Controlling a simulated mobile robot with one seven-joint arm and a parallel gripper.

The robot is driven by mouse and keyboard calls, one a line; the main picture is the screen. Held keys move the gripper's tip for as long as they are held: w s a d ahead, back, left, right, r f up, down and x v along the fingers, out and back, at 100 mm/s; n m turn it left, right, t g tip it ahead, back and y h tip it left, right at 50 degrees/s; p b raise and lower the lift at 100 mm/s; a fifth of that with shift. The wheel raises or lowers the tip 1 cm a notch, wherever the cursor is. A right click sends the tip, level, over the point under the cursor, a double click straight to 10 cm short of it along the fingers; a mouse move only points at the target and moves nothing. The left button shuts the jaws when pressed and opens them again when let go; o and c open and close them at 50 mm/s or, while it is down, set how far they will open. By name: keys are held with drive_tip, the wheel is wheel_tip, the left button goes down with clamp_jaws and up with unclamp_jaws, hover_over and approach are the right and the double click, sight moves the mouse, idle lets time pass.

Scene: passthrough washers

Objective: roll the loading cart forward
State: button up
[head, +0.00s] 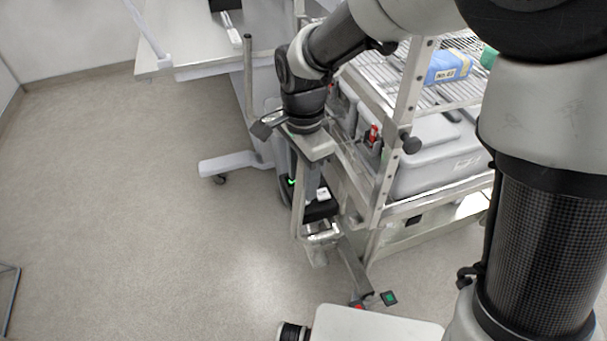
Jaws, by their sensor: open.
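The loading cart (385,205) stands right of centre, a metal frame on a wheeled base with a wire rack on top and grey bins (435,160) below. My arm reaches over it from the right and bends down at the cart's near-left end. My gripper (290,130) points down there, beside the cart's end frame. It is open; one dark fingertip shows at its left. The wrist hides the other finger and part of the frame, so I cannot tell whether the gripper touches the cart or surrounds a bar.
A white table (190,55) with a wheeled foot (230,163) stands behind and left of the cart. A blue pack (447,67) lies on the wire rack. A small black-and-green piece (389,298) is near the cart's foot. The floor (130,220) at left is clear.

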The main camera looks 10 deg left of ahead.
clamp_jaws()
idle(1.3)
